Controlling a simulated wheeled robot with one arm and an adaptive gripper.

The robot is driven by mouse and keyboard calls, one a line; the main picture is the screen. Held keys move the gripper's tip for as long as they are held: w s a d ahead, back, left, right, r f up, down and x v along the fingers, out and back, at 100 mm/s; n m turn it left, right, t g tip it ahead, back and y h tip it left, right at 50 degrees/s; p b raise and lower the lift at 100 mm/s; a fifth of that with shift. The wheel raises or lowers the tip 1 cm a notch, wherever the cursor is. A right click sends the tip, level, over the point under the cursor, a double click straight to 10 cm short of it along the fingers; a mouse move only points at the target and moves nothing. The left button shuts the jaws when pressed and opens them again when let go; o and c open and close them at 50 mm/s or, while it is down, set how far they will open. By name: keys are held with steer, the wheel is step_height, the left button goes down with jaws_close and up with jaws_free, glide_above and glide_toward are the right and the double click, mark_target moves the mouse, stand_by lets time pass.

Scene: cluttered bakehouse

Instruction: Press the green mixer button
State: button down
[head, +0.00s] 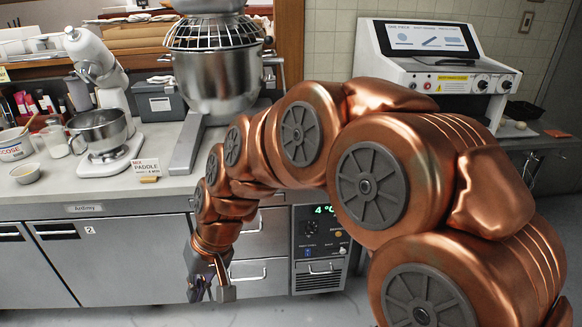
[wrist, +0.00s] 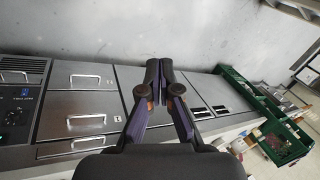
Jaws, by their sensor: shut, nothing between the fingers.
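The large steel mixer (head: 222,75) stands on the counter in the head view, with its wire guard over the bowl. Its upper part is cut off by the top edge, and I see no green button on what shows. A smaller white stand mixer (head: 97,65) with a steel bowl stands to its left; no green button is visible on it either. My gripper (head: 209,290) hangs low in front of the cabinet fronts, below the counter top and well away from both mixers. In the wrist view my gripper (wrist: 159,68) has its fingers together and empty, with drawer fronts behind.
The steel counter (head: 95,200) carries a paddle sign (head: 131,171) and bowls at left. A white machine (head: 430,70) with a screen stands at right. A fridge panel (head: 321,235) sits below the counter. Green crates (wrist: 283,143) show at right in the wrist view.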

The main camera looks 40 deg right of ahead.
steer(key=w+d+m+t, duration=0.6)
steer(key=w+d+m, duration=0.1)
steer(key=w+d, duration=0.9)
steer(key=d+f+m+h, duration=0.2)
steer(key=d+m, duration=0.1)
steer(key=d, duration=0.6)
steer(key=d+f+m+t+h, duration=0.1)
steer(key=d+f+m+h, duration=0.1)
steer(key=d, duration=0.7)
steer(key=d+f+m+h, duration=0.2)
steer(key=d+m, duration=0.1)
steer(key=d, duration=0.6)
steer(key=shift+w+d+f+m+t, duration=0.3)
steer(key=shift+f+m, duration=0.05)
steer(key=shift+m, duration=0.05)
steer(key=shift+p, duration=0.3)
steer(key=w+d+p, duration=0.3)
steer(key=w+d, duration=0.2)
steer(key=w, duration=0.2)
steer(key=shift+d, duration=0.15)
steer(key=shift+w+d+p, duration=0.1)
steer(key=shift+w+p, duration=0.05)
steer(key=shift+p, duration=0.15)
steer(key=shift+w+d, duration=0.1)
steer(key=shift+w, duration=0.05)
